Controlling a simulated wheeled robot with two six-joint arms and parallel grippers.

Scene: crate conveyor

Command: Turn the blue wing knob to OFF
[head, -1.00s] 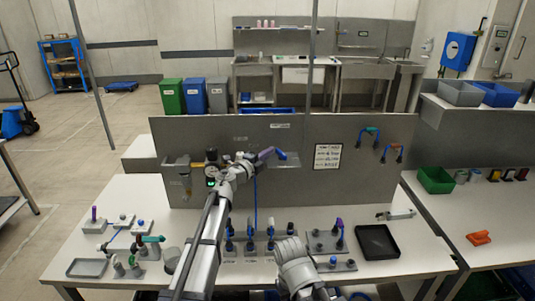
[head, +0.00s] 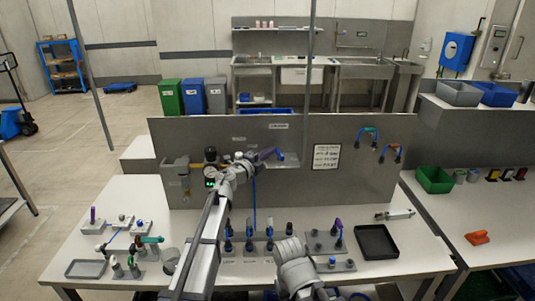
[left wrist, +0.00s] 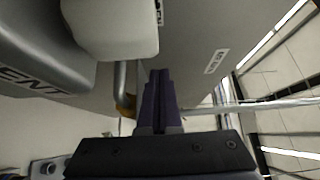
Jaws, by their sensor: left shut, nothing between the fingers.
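My left gripper (head: 267,155) is at the upright grey panel, pointing right, its purple fingers shut with nothing between them. In the left wrist view the dark purple fingers (left wrist: 156,100) lie side by side, beside a silver bent pipe (left wrist: 121,85). A small blue part (head: 280,154) shows at the gripper's tip in the head view. I cannot tell whether it is the blue wing knob or part of the fingers. No blue knob shows in the left wrist view. My right arm is low over the table's front, and its gripper does not show.
Several small fittings stand on the white table below, with a black tray (head: 376,243) at right. A pale rounded body (left wrist: 110,28) is close to the wrist camera.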

